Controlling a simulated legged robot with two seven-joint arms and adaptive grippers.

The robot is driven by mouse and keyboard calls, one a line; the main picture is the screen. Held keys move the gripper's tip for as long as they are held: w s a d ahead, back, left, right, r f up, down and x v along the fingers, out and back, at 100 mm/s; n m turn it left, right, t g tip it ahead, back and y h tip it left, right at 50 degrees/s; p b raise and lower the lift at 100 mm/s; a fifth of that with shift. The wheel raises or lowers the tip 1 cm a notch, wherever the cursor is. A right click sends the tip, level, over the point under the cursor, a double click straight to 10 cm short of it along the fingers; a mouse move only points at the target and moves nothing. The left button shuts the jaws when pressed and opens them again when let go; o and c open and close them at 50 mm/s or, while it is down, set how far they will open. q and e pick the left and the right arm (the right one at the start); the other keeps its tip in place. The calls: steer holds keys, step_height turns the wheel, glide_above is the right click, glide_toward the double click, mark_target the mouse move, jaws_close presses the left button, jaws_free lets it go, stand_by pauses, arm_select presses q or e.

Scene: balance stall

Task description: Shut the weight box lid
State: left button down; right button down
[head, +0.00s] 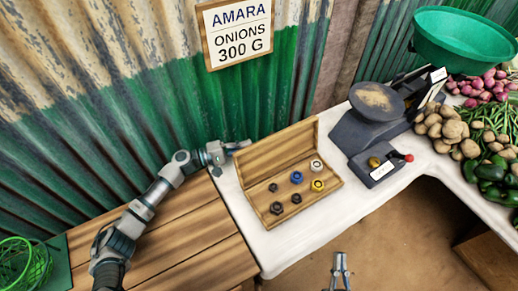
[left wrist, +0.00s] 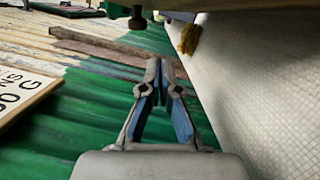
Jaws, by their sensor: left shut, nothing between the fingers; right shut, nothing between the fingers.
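The wooden weight box (head: 315,208) stands on the white-covered table with its lid (head: 275,150) open, raised along the far side. Several weights sit inside, among them a blue one (head: 297,177), a yellow one (head: 317,185) and a white one (head: 316,166). My left gripper (head: 243,145) is shut and empty, just left of and behind the lid's left end; I cannot tell whether it touches. Its shut fingers (left wrist: 161,75) also show in the left wrist view, with nothing between them. My right gripper (head: 340,262) is shut and empty, low in front of the table, apart from the box.
A dark scale (head: 375,128) stands right of the box, with potatoes (head: 452,127) and green peppers (head: 487,180) beyond. A green corrugated wall (head: 150,110) with a price sign (head: 238,32) rises behind. A wooden bench (head: 190,235) lies left. The white tablecloth (head: 290,245) is clear before the box.

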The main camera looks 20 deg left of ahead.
mark_target(258, 150)
arm_select(q)
steer(key=d, duration=0.1)
steer(key=w+d, duration=0.1)
steer(key=shift+d+r, duration=0.2)
steer(key=shift+d, duration=0.2)
steer(key=shift+s+d+r, duration=0.2)
steer(key=shift+s+d, duration=0.35)
steer(key=shift+s, duration=0.05)
steer(key=shift+s+d+r, duration=0.15)
steer(key=shift+s+d, duration=0.4)
steer(key=shift+s, duration=0.05)
arm_select(e)
steer(key=shift+w+a+f+g, duration=0.1)
steer(key=shift+w+f+g, duration=0.05)
steer(key=shift+f+g, duration=0.15)
arm_select(q)
steer(key=shift+r+p, duration=0.15)
steer(key=shift+p, duration=0.15)
arm_select(e)
steer(key=shift+r, duration=0.1)
